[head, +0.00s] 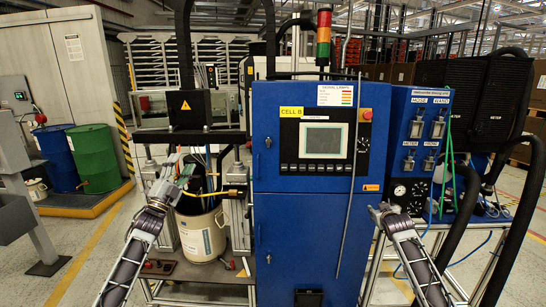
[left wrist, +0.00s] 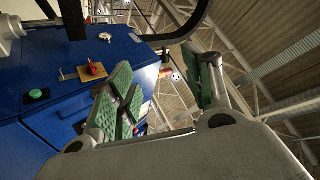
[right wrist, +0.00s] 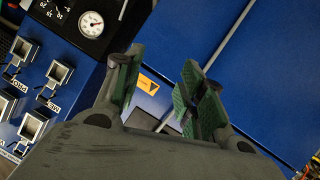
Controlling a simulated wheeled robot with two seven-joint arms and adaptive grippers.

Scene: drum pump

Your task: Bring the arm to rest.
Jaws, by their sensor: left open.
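My left gripper (head: 174,176) is raised in front of the pump stand, above and left of the cream drum (head: 202,232). In the left wrist view its green-padded fingers (left wrist: 165,88) stand wide apart with nothing between them. My right gripper (head: 381,213) is in front of the lower right edge of the blue cabinet (head: 300,225). In the right wrist view its green-padded fingers (right wrist: 160,88) are apart and empty, with the blue cabinet behind them. I see no contact between either gripper and another thing.
A blue panel with a gauge and switches (head: 412,130) stands right of the cabinet, with thick black hoses (head: 525,190) beside it. The left wrist view shows a red knob (left wrist: 95,69) on a blue box.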

